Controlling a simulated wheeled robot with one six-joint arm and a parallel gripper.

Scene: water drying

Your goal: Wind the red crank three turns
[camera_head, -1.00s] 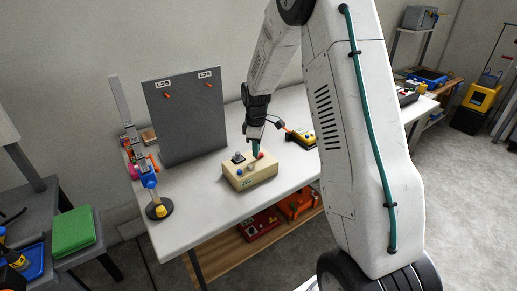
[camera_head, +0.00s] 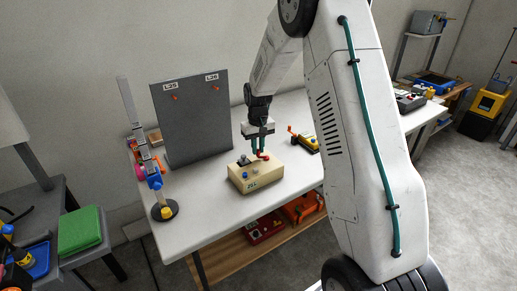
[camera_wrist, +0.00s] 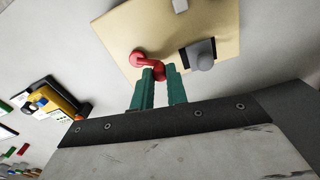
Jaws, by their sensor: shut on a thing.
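The red crank (camera_head: 264,156) sits on top of a cream box (camera_head: 257,180) on the white table. In the wrist view the crank (camera_wrist: 138,58) has a round hub at left and an arm running right to a knob between my fingertips. My gripper (camera_head: 257,149) points down at the box, its green fingers shut on the crank's knob. In the wrist view my gripper (camera_wrist: 160,76) hides part of the knob. A grey block with a round knob (camera_wrist: 201,57) stands on the box beside the crank.
A grey panel (camera_head: 192,120) with orange pegs stands behind the box. A jointed stand on a round base (camera_head: 165,211) is at the table's left. A yellow and black device (camera_head: 304,142) lies right of the box. The table front (camera_head: 215,212) is clear.

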